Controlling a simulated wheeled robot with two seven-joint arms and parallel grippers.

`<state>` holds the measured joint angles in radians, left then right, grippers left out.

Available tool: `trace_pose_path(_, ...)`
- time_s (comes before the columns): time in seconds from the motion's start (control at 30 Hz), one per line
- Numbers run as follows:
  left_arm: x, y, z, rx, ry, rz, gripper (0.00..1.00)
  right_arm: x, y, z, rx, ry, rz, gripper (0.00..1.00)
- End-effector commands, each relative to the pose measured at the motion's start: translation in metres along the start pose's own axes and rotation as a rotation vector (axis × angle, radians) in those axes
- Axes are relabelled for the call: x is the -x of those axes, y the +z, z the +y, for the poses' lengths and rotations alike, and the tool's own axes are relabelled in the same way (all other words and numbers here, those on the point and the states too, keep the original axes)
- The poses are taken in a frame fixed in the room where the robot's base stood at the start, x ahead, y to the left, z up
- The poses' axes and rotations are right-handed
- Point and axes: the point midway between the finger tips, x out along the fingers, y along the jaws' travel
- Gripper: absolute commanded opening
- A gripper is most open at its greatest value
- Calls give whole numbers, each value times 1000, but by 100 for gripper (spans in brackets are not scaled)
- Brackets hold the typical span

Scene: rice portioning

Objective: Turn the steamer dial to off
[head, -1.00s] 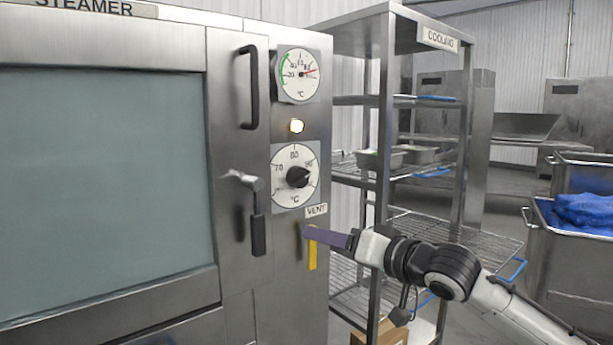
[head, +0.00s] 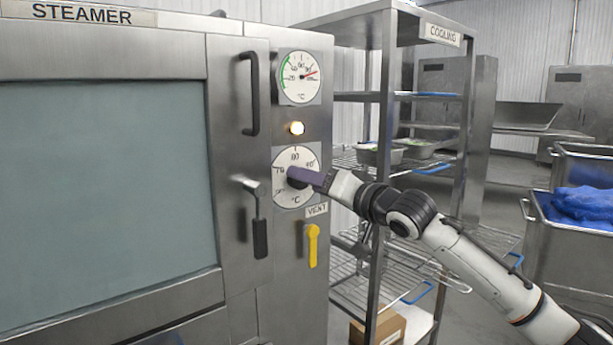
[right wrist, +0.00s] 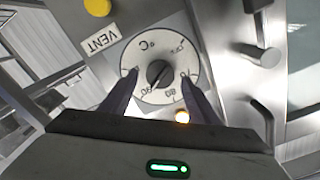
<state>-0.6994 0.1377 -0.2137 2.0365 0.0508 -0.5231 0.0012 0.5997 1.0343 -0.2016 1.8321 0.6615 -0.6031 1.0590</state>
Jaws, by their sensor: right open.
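The steamer's dial (head: 284,196) is a white round scale with °C markings on the front panel, below a lit lamp (head: 296,128). Its black knob (right wrist: 160,73) shows in the right wrist view, but my gripper mostly hides it in the head view. My right gripper (head: 296,175) is in front of the dial. In the right wrist view my right gripper (right wrist: 159,77) is open, with one dark finger on each side of the knob. Gaps show between fingers and knob, so it does not look gripped. My left gripper is in neither view.
A yellow vent lever (head: 313,245) hangs down below the dial under the VENT label (head: 317,210). The door handle (head: 251,95) and latch lever (head: 259,225) stand out left of the dial. The cooling rack (head: 386,150) is close to the right, behind my arm.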

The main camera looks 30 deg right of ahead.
Motion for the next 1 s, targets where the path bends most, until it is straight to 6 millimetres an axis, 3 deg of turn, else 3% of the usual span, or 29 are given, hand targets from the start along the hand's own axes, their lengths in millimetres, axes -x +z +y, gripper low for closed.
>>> trace_pose_path(0.2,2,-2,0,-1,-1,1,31,-17,-1,-1,0,-1,1,55)
trace_pose_path(0.5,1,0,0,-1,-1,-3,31,-19,1,0,1,0,-1,55)
trace_pose_path(0.77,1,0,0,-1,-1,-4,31,-18,0,0,1,0,-1,15)
trace_pose_path(1.0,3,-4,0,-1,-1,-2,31,-18,0,-1,19,0,-1,15)
